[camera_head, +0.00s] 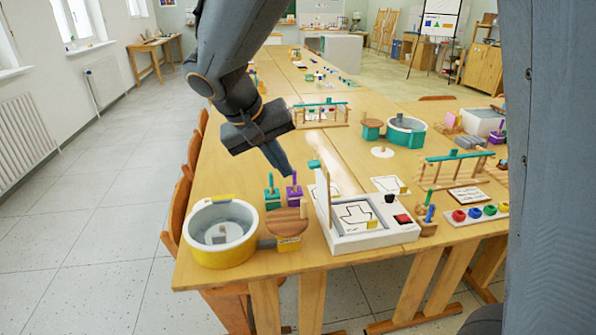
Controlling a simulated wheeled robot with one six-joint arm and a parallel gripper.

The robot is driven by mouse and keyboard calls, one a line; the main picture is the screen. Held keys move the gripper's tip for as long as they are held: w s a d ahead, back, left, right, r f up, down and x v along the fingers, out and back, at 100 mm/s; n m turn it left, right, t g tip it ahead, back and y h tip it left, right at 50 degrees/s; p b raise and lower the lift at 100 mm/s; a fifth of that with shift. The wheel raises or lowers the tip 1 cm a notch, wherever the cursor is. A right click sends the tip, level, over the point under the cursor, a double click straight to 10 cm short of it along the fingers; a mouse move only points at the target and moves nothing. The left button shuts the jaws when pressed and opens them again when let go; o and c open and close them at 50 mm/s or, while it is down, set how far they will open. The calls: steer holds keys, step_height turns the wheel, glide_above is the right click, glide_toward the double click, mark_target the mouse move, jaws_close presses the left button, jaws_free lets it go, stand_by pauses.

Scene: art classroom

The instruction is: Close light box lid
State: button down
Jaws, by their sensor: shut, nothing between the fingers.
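The white light box (372,238) sits near the front edge of the table. An arrow drawing shows on its top, with a small yellow block, a red square and a dark knob to the right. Its lid (322,190) stands upright along the box's left side, seen nearly edge-on, with a teal tab at its top. My gripper (286,172) is shut and empty, pointing down. In the picture it is just left of the lid, with a gap between them. Its exact depth relative to the lid is hard to tell.
Left of the box are a round wooden piece (286,224), purple (294,193) and teal (272,199) pegged blocks, and a yellow-and-white tub (221,252). A paint-pot strip (474,214) and a wooden rack (455,169) stand to the right. Chairs line the table's left side.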

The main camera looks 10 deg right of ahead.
steer(key=w+a+r+t+h, duration=0.1)
steer(key=w+a+r+t, duration=0.1)
steer(key=w+a+r, duration=0.15)
steer(key=w+d+f+p, duration=0.2)
steer(key=w+d+f, duration=0.1)
steer(key=d+f, duration=0.4)
steer(key=shift+w+d+m, duration=0.35)
steer(key=shift+d+m, duration=0.05)
steer(key=shift+d, duration=0.2)
